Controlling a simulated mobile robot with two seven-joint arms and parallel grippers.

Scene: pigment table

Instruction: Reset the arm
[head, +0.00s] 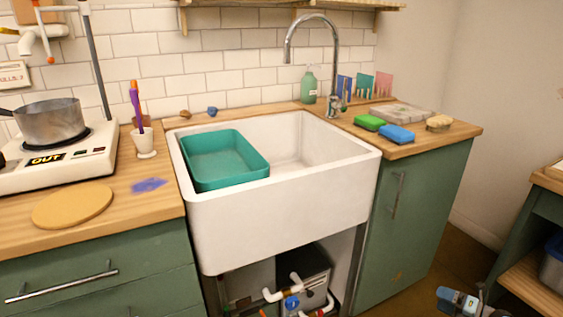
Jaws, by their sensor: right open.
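My right gripper (462,301) shows at the bottom right corner of the head view, low over the floor and in front of the counter. It is open, with nothing seen between its fingers, and it is partly cut off by the picture's edge. It is apart from the counter and from the sink. My left gripper is not in the head view.
A white sink (285,210) holds a teal tub (225,178). A pot (50,122) stands on a hot plate at left. A round board (72,206) lies on the left counter. Sponges (397,134) lie at right. A side table (545,235) stands far right.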

